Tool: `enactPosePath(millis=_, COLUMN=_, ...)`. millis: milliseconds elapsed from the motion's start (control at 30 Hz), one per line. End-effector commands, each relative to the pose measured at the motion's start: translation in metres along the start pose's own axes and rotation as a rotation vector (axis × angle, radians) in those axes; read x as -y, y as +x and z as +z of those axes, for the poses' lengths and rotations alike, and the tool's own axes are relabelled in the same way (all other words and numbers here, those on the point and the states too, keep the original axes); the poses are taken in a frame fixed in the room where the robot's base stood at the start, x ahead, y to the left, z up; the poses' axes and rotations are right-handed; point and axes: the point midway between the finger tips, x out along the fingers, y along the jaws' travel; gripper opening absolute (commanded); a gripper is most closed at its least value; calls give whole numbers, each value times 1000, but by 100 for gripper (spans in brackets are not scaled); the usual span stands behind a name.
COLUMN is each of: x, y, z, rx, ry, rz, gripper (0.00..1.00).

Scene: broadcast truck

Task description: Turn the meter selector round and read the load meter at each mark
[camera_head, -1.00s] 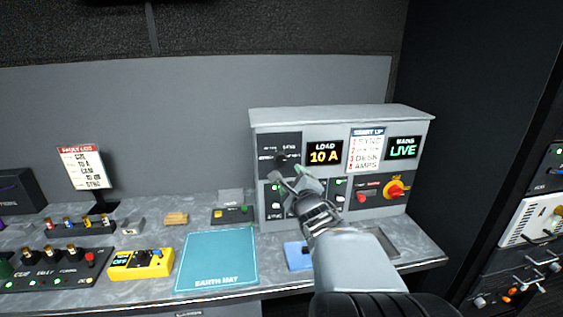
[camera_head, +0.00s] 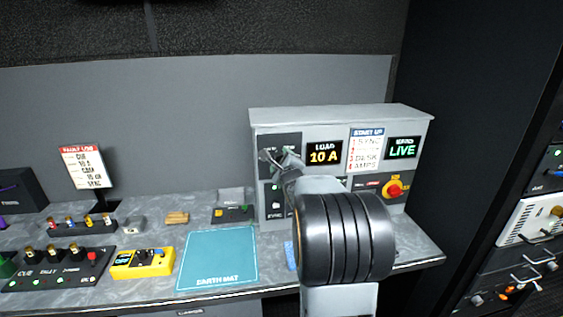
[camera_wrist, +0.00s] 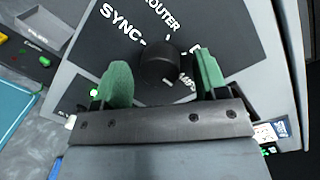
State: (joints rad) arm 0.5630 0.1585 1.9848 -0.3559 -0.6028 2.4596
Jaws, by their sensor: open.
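The meter selector is a round black knob (camera_wrist: 159,66) on a dark panel with white marks. In the wrist view the words SYNC and ROUTER show beside it, with other labels partly hidden. My gripper (camera_wrist: 160,84) is open, its green fingertips on either side of the knob; I cannot tell if they touch it. In the head view my gripper (camera_head: 278,157) is at the selector panel (camera_head: 286,140) and covers the knob. The load meter (camera_head: 324,153) right of the panel reads LOAD 10 A in yellow.
A teal earth mat (camera_head: 218,258) and a yellow box (camera_head: 142,263) lie on the bench left of my arm.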

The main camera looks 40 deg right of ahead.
Motion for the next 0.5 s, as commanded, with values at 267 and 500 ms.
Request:
enactPosePath(millis=267, x=0, y=0, z=0, rx=0, ry=0, rz=0, gripper=62)
enactPosePath(millis=500, x=0, y=0, z=0, rx=0, ry=0, rz=0, gripper=39)
